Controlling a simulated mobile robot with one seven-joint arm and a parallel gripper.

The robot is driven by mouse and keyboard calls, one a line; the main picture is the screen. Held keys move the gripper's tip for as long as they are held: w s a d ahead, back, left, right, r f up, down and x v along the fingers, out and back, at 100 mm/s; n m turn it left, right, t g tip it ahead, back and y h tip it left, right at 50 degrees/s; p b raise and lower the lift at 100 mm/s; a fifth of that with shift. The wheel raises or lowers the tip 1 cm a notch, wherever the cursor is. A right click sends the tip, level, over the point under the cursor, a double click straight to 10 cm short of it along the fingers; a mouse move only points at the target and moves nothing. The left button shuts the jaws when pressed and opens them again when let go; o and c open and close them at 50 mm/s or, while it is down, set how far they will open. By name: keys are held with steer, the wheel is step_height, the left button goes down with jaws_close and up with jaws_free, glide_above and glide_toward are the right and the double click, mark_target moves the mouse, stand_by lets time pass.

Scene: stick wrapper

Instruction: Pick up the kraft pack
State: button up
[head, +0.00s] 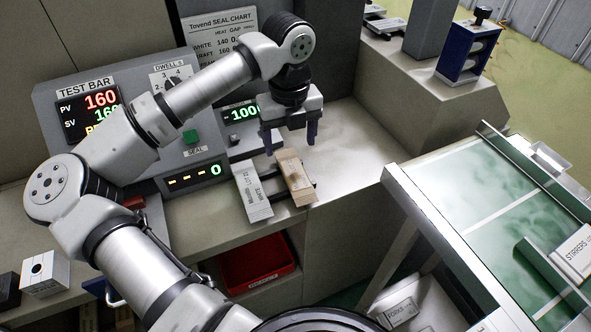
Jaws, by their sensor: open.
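The kraft pack (294,176) is a brown, narrow box in the head view. It lies on a small dark rack on the counter, right of a white pack (252,191) with printed lettering. My gripper (290,142) is above the far end of the kraft pack, fingers pointing down. Its two fingers are apart, with nothing seen between them. From this angle I cannot tell the exact height of the fingertips over the pack.
The test bar machine (134,125) with lit displays stands left of the packs. A red bin (257,262) sits below the counter. The counter right of the packs is clear.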

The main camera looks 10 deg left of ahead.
mark_target(294, 170)
step_height(294, 170, down, 3)
steer(key=shift+w+d+f+p, duration=0.1)
steer(key=shift+d+f+p, duration=0.05)
steer(key=shift+f+p, duration=0.55)
steer(key=shift+w+d+f+p, duration=0.15)
steer(key=shift+f+p, duration=0.55)
steer(key=shift+f, duration=1.3)
steer(key=shift+c, duration=0.4)
steer(key=c, duration=1)
